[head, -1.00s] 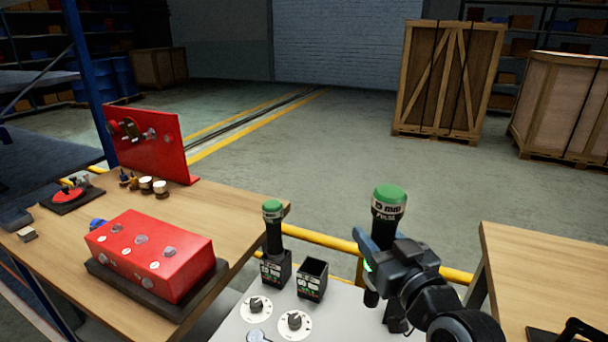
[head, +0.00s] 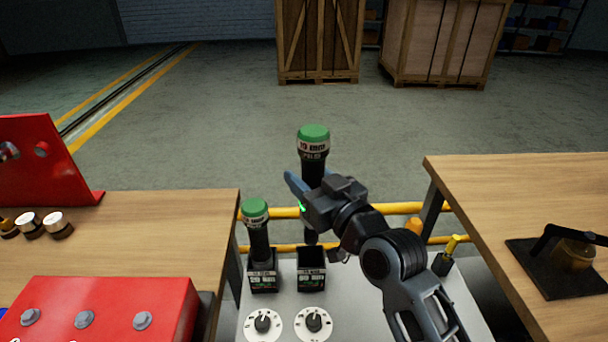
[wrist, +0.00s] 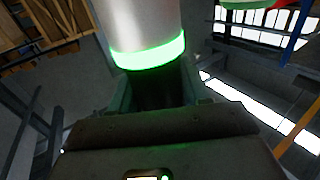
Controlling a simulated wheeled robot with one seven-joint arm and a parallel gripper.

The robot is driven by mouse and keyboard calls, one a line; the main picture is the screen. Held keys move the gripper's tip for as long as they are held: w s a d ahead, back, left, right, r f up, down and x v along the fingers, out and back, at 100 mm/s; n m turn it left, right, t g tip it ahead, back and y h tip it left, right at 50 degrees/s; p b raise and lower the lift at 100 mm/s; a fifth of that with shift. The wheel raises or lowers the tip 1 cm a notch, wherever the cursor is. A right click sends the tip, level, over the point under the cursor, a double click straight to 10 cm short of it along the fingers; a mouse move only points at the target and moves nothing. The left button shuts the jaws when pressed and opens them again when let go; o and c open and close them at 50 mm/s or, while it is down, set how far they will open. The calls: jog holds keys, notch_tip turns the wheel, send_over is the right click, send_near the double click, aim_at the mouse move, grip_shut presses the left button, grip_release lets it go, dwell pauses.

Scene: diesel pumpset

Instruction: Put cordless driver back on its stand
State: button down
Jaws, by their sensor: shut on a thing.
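The cordless driver (head: 313,150) has a green cap, a white label band reading something like "10 mm" and a dark body. My gripper (head: 303,195) is shut around its body and holds it about upright. Its lower end shows just above or behind the empty black square holder (head: 311,281) of the stand; I cannot tell the exact depth gap. In the wrist view, a pale cylinder with a glowing green ring (wrist: 148,52) rises between my fingers (wrist: 158,90). A second green-capped driver (head: 258,235) stands in the left holder (head: 263,283).
Two white dials (head: 313,322) sit on the grey cart top in front of the holders. A yellow-topped tool (head: 447,256) stands at right. A red box (head: 110,310) is on the left bench, and a black fixture (head: 565,262) on the right bench. Yellow rails run behind.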

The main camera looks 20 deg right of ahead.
aim_at(315, 240)
dwell(0.4)
jog(key=shift+f, duration=0.65)
notch_tip(315, 240, down, 4)
jog(key=shift+f+b, duration=0.1)
jog(key=shift+b, duration=0.8)
notch_tip(315, 240, down, 4)
jog(key=b, duration=0.3)
jog(key=shift+f+b, duration=1.7)
jog(key=shift+b, duration=0.15)
jog(key=shift+f+b, duration=0.4)
jog(key=shift+b, duration=0.35)
jog(key=shift+c, duration=2.3)
grip_release()
jog(key=shift+f, duration=0.1)
jog(key=shift+f, duration=0.1)
